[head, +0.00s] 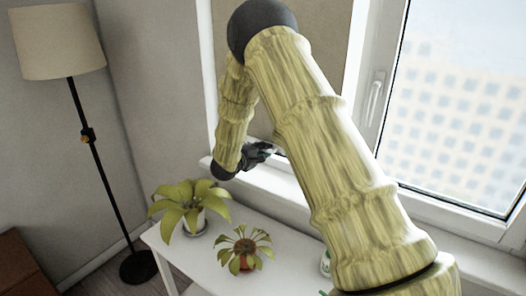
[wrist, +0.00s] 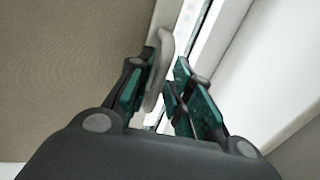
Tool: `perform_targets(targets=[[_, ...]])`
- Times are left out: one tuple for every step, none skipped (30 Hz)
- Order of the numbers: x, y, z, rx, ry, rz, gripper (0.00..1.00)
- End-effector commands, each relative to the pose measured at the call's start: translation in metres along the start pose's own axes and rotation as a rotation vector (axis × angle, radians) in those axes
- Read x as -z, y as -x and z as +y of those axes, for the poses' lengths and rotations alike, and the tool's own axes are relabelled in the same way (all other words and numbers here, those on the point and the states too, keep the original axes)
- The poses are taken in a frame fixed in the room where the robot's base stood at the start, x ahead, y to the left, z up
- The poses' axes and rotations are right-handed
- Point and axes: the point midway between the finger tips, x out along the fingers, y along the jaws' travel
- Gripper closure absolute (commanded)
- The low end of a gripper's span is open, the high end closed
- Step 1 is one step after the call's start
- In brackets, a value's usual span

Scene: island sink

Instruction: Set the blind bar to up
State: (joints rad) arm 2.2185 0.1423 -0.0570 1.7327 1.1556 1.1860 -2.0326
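The beige blind (head: 318,28) hangs over the left window pane in the head view, partly hidden behind my arm. In the wrist view the blind (wrist: 75,60) fills the left side. A grey, rounded bar piece (wrist: 158,72) at the blind's edge stands between my fingers, close to the left one. My gripper (wrist: 168,72) has its teal-padded fingers apart, with a gap between the bar piece and the right finger. In the head view my gripper (head: 262,151) is small and dark, low by the window sill. Whether the left finger touches the bar is unclear.
A white window sill (head: 285,192) runs below the window. A white table (head: 210,258) stands below with a large green plant (head: 190,204) and a smaller potted plant (head: 243,248). A floor lamp (head: 62,40) stands at left. A window handle (head: 374,97) is right of my arm.

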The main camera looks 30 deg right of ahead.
Motion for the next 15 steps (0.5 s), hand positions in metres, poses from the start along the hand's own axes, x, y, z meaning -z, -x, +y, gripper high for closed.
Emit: perform_targets(targets=[[-0.0001,0.0000,-0.0002,0.000,0.000,0.000,0.94],[-0.0001,0.0001,-0.0001,0.000,0.000,0.000,0.99],[-0.0001,0.0001,0.0000,0.000,0.000,0.000,1.00],[-0.0001,0.0002,0.0001,0.000,0.000,0.000,1.00],[-0.0002,0.0002,0.0002,0.000,0.000,0.000,1.00],[-0.0003,0.0002,0.0002,0.000,0.000,0.000,1.00],[-0.0004,0.0003,0.0002,0.000,0.000,-0.001,1.00],[-0.0006,0.0004,0.0000,0.000,0.000,-0.001,1.00],[-0.0008,0.0005,0.0000,0.001,0.000,-0.001,1.00],[-0.0009,0.0006,0.0002,0.001,0.000,-0.001,1.00],[-0.0010,0.0008,0.0008,0.001,0.000,-0.001,1.00],[-0.0011,0.0012,0.0021,0.001,0.000,-0.001,1.00],[-0.0011,0.0016,0.0035,0.001,0.001,-0.001,1.00],[-0.0011,0.0020,0.0055,0.001,0.001,-0.001,1.00],[-0.0011,0.0027,0.0089,0.001,0.001,-0.001,1.00]])
